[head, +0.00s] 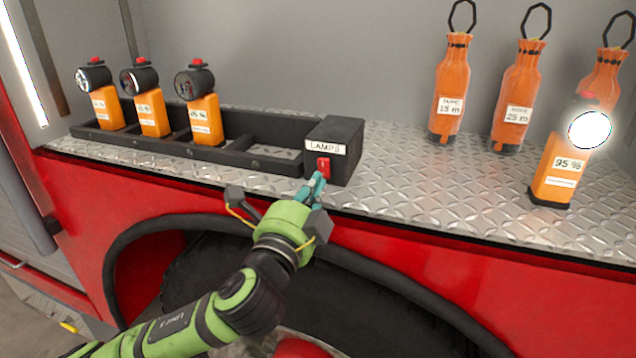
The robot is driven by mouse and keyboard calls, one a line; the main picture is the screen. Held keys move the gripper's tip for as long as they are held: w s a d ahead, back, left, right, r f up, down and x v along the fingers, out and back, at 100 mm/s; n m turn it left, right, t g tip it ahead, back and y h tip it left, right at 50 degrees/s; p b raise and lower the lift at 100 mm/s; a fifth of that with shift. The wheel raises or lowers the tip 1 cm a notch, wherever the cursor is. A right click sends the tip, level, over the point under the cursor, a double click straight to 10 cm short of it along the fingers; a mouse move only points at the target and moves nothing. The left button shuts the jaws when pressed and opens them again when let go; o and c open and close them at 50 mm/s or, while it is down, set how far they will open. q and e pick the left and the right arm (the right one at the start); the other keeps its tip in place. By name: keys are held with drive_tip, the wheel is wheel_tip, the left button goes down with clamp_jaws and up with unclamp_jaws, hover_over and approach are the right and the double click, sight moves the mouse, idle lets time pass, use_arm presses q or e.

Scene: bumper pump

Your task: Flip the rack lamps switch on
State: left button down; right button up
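The black lamps box (337,138), with a white "LAMPS" label (325,147), stands at the right end of the lamp rack (250,160). The red switch (323,167) is on its front face, below the label. My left gripper (318,184) is just below and in front of the switch. Its teal fingertips look close together with nothing held between them. They are at or very near the switch's lower end; I cannot tell whether they touch it. My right gripper is not in view.
Several orange lamps (205,118) stand in the rack's left part; its rightmost slot is empty. A brightly lit orange lamp (558,170) stands on the tread-plate shelf (430,190) at right. Orange bottle-shaped bags (453,88) stand behind it. The shelf between is clear.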

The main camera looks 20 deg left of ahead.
sight(323, 164)
use_arm(q)
drive_tip(key=shift+w+r+p, duration=0.15)
drive_tip(key=shift+w, duration=0.4)
drive_tip(key=shift+w+r+p, duration=0.15)
drive_tip(key=shift+w, duration=0.35)
drive_tip(key=shift+w+r+p, duration=0.35)
drive_tip(key=shift+r+p, duration=0.1)
drive_tip(key=shift+p, duration=0.05)
drive_tip(key=shift+s, duration=0.25)
drive_tip(key=shift+r, duration=0.1)
drive_tip(key=shift+w, duration=0.15)
